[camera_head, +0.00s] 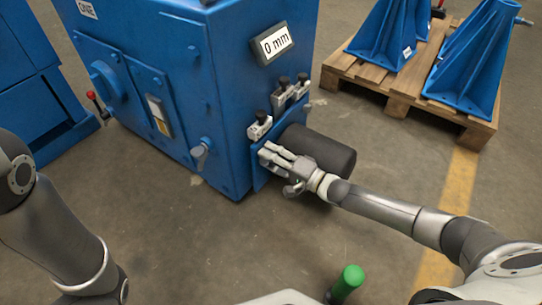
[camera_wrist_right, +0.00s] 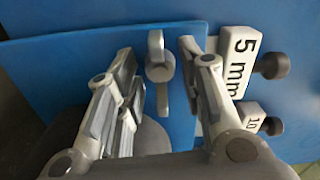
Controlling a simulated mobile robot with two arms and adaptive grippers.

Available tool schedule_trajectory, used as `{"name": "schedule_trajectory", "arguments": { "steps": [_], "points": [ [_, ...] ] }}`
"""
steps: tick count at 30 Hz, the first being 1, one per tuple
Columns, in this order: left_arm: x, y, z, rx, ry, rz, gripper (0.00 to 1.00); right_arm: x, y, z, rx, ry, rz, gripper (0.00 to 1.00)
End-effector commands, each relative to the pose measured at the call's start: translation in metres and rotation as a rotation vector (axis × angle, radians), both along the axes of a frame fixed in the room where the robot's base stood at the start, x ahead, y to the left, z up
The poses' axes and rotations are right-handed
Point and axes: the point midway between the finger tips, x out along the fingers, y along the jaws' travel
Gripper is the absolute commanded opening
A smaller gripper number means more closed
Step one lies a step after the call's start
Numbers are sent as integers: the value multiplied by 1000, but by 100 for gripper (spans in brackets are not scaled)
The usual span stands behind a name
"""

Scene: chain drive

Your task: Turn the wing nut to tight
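The wing nut (camera_wrist_right: 160,68) is a grey winged piece on a blue plate (camera_wrist_right: 60,75), in the right wrist view. One wing points up and another down in that picture. My right gripper (camera_wrist_right: 158,58) has its two fingers apart, one on each side of the wing nut, with gaps visible. In the head view my right gripper (camera_head: 268,153) is at the lower side of the blue machine (camera_head: 235,100), beside a dark cylinder (camera_head: 322,150), and hides the wing nut there. My left arm shows at the left edge, but its gripper is out of view.
White blocks with black knobs, one marked 5 mm (camera_wrist_right: 240,62), sit close beside the right finger. A sign on the machine (camera_head: 276,43) reads 0 mm. A pallet (camera_head: 395,85) with blue brackets stands at the right. A green-topped handle (camera_head: 350,277) is at the bottom. Open floor lies in front.

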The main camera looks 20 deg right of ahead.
Motion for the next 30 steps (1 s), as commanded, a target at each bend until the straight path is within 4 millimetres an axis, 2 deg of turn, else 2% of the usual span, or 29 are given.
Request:
{"name": "schedule_trajectory", "arguments": {
  "steps": [5, 15, 19, 24, 30],
  "points": [
    [1, 0, 0, -1, 1, 0, 0, -11, -8, -1, 0, 2, 0, 36],
    [0, 0, 0, 0, -1, -1, 0, -66, -51, -2, -3, 4, -1, 36],
    [0, 0, 0, 0, -1, -1, 0, -82, -64, -1, -1, 3, 0, 36],
    [-1, 0, 0, 1, -1, -1, 0, -93, -72, 0, 0, 0, 0, 36],
    [-1, 0, 0, 1, -2, -1, 0, -95, -74, 0, 0, 0, 0, 36]
  ]
}}
